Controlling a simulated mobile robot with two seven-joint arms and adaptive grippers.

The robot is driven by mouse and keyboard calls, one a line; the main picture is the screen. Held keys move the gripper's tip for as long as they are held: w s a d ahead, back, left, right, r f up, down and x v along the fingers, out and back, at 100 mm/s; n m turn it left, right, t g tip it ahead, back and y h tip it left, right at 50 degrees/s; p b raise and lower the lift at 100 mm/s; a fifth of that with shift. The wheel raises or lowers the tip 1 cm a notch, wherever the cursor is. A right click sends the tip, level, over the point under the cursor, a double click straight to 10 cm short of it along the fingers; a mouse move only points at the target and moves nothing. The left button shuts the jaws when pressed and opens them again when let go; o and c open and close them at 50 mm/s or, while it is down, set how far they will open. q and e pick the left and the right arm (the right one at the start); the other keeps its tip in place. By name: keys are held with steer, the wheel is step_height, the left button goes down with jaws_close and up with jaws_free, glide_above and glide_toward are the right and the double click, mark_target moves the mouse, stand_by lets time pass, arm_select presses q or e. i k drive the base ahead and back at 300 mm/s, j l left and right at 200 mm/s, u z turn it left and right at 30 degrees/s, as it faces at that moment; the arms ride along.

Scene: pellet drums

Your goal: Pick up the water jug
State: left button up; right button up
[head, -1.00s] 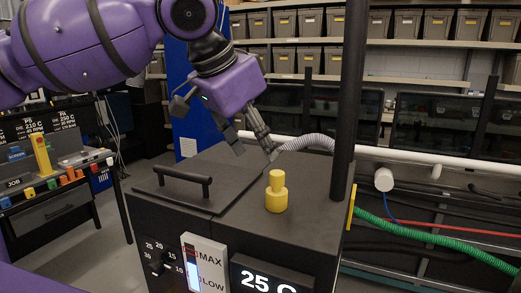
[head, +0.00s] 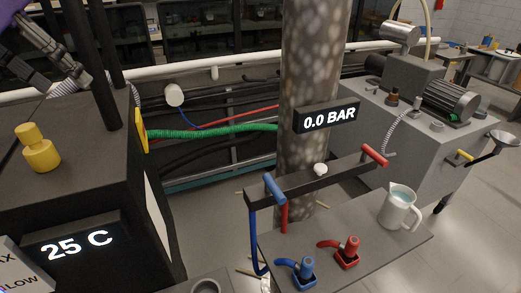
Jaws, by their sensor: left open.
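The water jug (head: 398,207) is a white pitcher with a handle on its right side and bluish water visible inside its open top. It stands upright on the right part of a grey shelf (head: 345,243), beside the red and blue valves. My left gripper (head: 62,78) is at the upper left of the head view, above the black machine box and far from the jug. Its dark fingers are apart and hold nothing that I can see. My right gripper is not in view.
A black machine box (head: 75,120) with a yellow knob (head: 38,148) stands at left. A mottled column (head: 305,75) with a 0.0 BAR display (head: 327,116) rises behind the shelf. A rail with red and blue handles (head: 320,181) stands left of the jug. A grey pump cabinet (head: 425,125) stands behind.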

mark_target(399, 200)
steer(key=z, duration=1.1)
